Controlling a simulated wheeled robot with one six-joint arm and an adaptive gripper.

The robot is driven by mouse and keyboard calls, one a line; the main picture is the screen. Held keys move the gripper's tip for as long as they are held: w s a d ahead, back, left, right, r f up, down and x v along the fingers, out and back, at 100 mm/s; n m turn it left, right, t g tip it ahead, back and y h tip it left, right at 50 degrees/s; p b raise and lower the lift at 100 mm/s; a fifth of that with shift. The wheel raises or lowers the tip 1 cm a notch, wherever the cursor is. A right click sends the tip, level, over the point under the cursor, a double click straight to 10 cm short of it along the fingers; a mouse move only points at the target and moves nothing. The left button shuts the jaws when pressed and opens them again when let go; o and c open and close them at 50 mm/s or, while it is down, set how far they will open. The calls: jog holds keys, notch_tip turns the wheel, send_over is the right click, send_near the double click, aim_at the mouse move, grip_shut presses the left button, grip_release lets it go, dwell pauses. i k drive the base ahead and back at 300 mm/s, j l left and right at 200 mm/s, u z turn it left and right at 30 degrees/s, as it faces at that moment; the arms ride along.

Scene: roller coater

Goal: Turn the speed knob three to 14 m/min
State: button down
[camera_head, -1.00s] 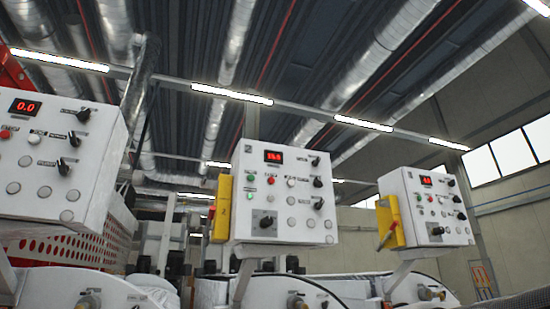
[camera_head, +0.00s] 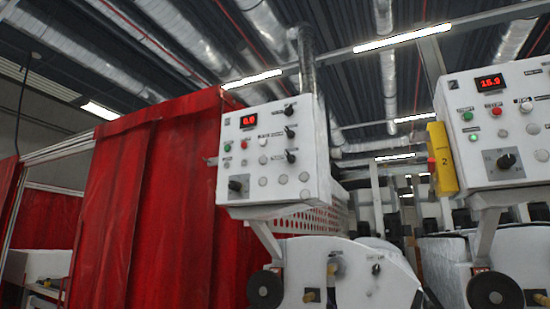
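A white control box (camera_head: 290,153) stands at the middle of the view. Its red display (camera_head: 248,121) seems to read 0.0, and a large black knob (camera_head: 238,185) sits at its lower left. A second white control box (camera_head: 535,100) is cut off by the right edge. No knob marked three can be made out. My gripper is not in view.
A red curtain (camera_head: 150,205) hangs left of the middle box. White machine housings with round black handwheels (camera_head: 265,290) stand below the boxes. A narrow gap with darker machinery lies between the two boxes. Ducts and lamps run overhead.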

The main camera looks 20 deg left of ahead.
aim_at(236, 187)
jog(key=u, duration=1.45)
